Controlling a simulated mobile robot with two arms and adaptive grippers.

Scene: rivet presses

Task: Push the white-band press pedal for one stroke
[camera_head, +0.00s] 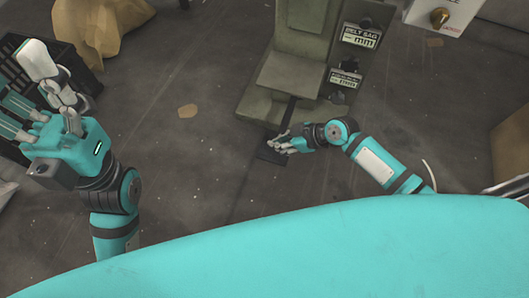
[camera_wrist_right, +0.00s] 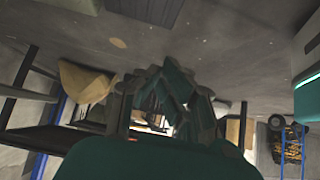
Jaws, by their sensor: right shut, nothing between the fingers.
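A grey-green press (camera_head: 292,70) stands at the top middle of the head view. A dark bar (camera_head: 290,110) runs from its base to a flat dark pedal (camera_head: 268,156) on the floor. I see no white band on the part of the press in view. My right gripper (camera_head: 276,143) is shut and empty, its fingertips over the pedal and partly hiding it; I cannot tell whether they touch. Its fingers (camera_wrist_right: 175,88) also fill the middle of the right wrist view, where the pedal is not distinguishable. My left gripper (camera_head: 18,120) is at the left edge, far from the press.
Gauges with white labels (camera_head: 360,36) are on the press's right side. A white box with a brass knob (camera_head: 439,17) is at the top right. A tan sack (camera_head: 100,28) and a black crate (camera_head: 70,65) stand at the upper left. The floor between is mostly clear.

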